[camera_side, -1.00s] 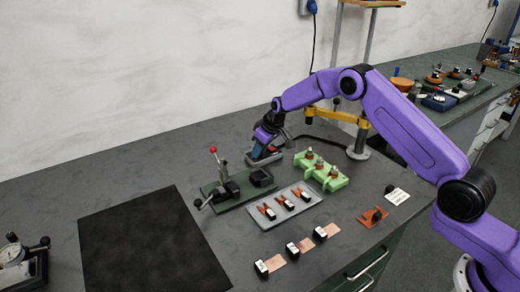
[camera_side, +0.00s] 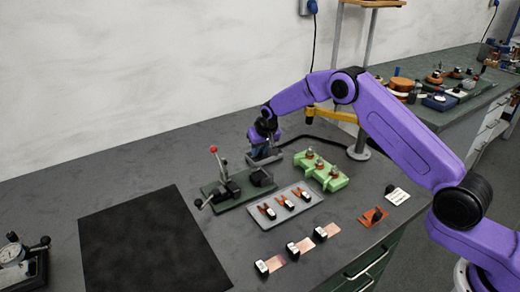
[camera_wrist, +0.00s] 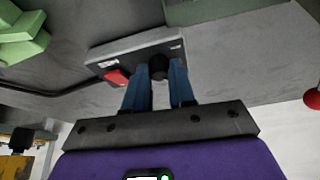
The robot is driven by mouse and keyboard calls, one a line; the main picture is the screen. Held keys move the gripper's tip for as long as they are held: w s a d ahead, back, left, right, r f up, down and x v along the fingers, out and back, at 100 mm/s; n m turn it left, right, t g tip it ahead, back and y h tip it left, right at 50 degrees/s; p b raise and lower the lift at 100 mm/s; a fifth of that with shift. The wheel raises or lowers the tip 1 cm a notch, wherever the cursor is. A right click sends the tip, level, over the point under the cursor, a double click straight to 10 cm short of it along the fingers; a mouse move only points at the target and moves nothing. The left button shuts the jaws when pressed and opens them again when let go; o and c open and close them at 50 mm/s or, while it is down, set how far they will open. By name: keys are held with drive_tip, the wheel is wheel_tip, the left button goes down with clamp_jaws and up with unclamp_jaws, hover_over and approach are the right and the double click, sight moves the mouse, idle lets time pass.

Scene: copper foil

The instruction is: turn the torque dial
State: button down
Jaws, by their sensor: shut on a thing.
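The torque dial is a black knob (camera_wrist: 158,68) on a grey box (camera_wrist: 130,48) with a red button (camera_wrist: 117,77), seen in the wrist view. My gripper (camera_wrist: 160,76) has its blue fingers on both sides of the knob and is shut on it. In the side view, my gripper (camera_side: 259,148) points down at the grey box (camera_side: 264,160) behind the lever fixture. The knob is hidden there, so its setting cannot be read.
A lever fixture with a red ball (camera_side: 213,149) stands in front and left of the box. A green block with several posts (camera_side: 321,172) and a grey tray of clips (camera_side: 257,221) are to the right. A black mat (camera_side: 150,245) lies at left.

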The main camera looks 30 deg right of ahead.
drive_tip(key=m+h, duration=0.1)
drive_tip(key=m, duration=0.2)
drive_tip(key=m+g+h, duration=0.1)
drive_tip(key=m, duration=0.2)
drive_tip(key=shift+a, duration=0.15)
idle(0.4)
drive_tip(key=c, duration=0.9)
unclamp_jaws()
drive_tip(key=shift+c, duration=0.2)
drive_tip(key=v, duration=1.7)
drive_tip(key=shift+a, duration=0.3)
drive_tip(key=shift+r, duration=0.15)
